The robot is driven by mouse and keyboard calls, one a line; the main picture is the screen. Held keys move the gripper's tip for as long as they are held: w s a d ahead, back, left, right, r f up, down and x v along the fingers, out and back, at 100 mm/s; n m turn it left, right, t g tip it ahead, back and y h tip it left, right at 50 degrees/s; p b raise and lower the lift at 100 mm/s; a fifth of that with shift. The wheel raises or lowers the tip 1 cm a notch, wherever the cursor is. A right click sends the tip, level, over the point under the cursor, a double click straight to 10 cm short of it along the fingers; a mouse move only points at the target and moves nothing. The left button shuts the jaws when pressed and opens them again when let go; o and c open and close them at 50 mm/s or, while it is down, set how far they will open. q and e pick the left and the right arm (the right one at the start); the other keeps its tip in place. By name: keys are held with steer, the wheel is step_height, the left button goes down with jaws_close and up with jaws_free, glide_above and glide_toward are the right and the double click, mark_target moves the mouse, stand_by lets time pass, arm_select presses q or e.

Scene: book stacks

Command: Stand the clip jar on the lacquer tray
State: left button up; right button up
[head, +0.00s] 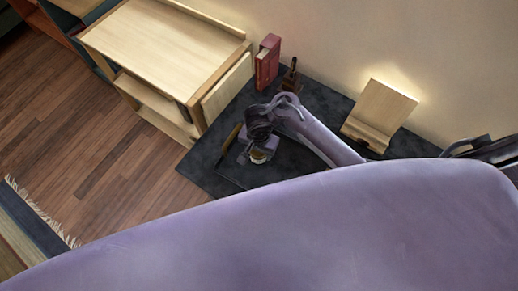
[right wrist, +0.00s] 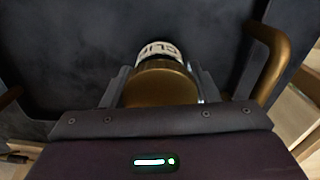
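The clip jar shows in the right wrist view, with a brass-coloured lid (right wrist: 160,84) and a white label reading CLIP (right wrist: 160,48). My right gripper (right wrist: 160,88) has a finger against each side of the lid. In the head view, the right gripper (head: 257,146) reaches down over the dark surface, with a small part of the jar (head: 258,157) showing beneath it. The dark lacquer tray (right wrist: 75,45) lies below the jar, with a brass handle (right wrist: 265,60) at the right. I cannot tell whether the jar's hidden base touches the tray. My left gripper is not in view.
A red book (head: 267,62) and a small dark brown object (head: 290,76) stand behind the gripper. A pale wooden stand (head: 380,112) is at the right by the wall. A wooden shelf unit (head: 165,45) stands left of the dark tabletop. My purple arm hides the foreground.

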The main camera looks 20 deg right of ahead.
steer(key=o, duration=0.4)
steer(key=shift+w+d, duration=0.1)
steer(key=shift+d, duration=0.1)
steer(key=shift+o, duration=0.2)
steer(key=r+p, duration=0.6)
steer(key=r, duration=0.5)
steer(key=shift+a+r+p, duration=0.1)
steer(key=shift+a+p, duration=0.1)
steer(key=shift+p, duration=0.15)
steer(key=shift+d+r, duration=0.1)
steer(key=shift+r, duration=0.5)
